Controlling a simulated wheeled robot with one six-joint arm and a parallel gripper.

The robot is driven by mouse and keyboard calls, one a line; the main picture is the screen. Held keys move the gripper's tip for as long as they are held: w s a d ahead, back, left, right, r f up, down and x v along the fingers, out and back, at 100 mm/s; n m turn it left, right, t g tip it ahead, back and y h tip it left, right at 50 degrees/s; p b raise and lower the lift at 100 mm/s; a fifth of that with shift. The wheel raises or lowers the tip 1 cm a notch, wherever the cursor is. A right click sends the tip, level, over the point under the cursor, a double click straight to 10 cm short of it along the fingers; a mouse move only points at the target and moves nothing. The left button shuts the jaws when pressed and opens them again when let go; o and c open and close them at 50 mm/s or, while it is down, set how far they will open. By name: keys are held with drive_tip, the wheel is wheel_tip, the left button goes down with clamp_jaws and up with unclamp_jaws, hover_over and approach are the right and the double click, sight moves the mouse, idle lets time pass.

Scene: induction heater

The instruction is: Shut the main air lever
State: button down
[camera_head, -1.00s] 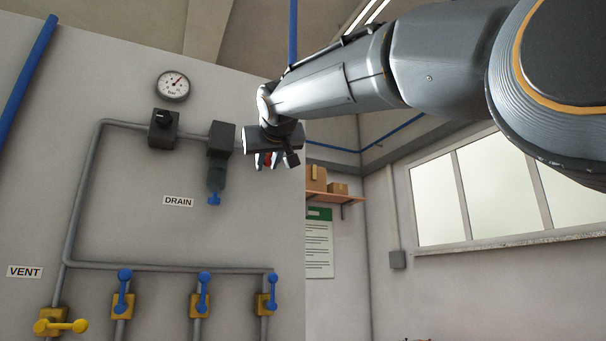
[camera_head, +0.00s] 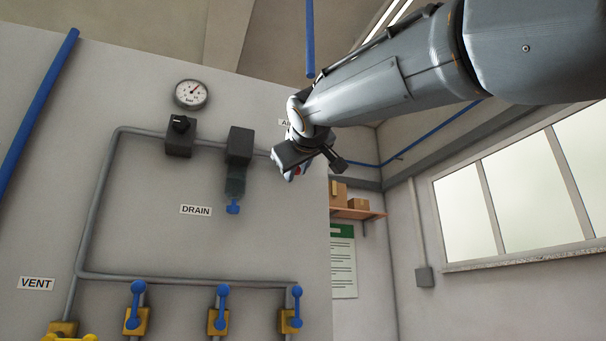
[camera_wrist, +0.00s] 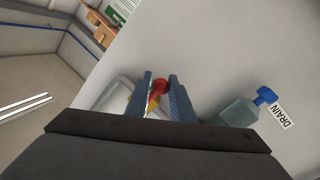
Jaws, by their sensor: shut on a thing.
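The main air lever shows in the wrist view as a red, ball-ended handle (camera_wrist: 158,87) with a yellow part below it. My gripper (camera_wrist: 160,78) has its two blue-grey fingers on either side of the red handle and is shut on it. In the head view my gripper (camera_head: 290,174) is at the right end of the upper pipe, near the wall's edge.
A filter bowl with a blue knob (camera_head: 234,207) hangs left of my gripper, by the DRAIN label (camera_head: 196,210). A black regulator (camera_head: 180,136) and a gauge (camera_head: 191,94) are further left. Several blue-handled valves (camera_head: 219,308) line the lower pipe. A shelf with boxes (camera_head: 357,212) is behind.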

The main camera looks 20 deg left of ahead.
drive_tip(key=shift+s+r, duration=0.15)
drive_tip(key=shift+r, duration=0.2)
drive_tip(key=c, duration=1.6)
unclamp_jaws()
drive_tip(key=shift+s+a, duration=0.1)
drive_tip(key=shift+o, duration=0.2)
drive_tip(key=shift+f, duration=0.2)
drive_tip(key=b+v, duration=0.3)
drive_tip(key=v, duration=0.4)
drive_tip(key=shift+s+d, duration=0.2)
